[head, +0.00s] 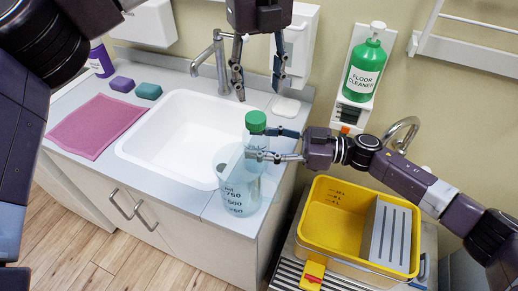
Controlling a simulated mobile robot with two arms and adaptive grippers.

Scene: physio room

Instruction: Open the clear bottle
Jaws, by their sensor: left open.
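The clear bottle (254,142) with a green cap (256,122) stands upright at the right front of the counter, beside the sink. A see-through measuring jug (238,196) overlaps its lower part, so its base is hard to make out. My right gripper (270,144) comes in from the right, with one finger in front of the bottle and one behind, shut on its upper body below the cap. My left gripper (259,82) points down from the top of the view, open and empty, above and apart from the cap.
A white sink (175,136) with a tap (212,58) lies left of the bottle. A pink cloth (97,126) and two sponges lie farther left. A yellow bucket (335,245) stands right, below my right arm. A green floor cleaner bottle (364,72) sits on the wall.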

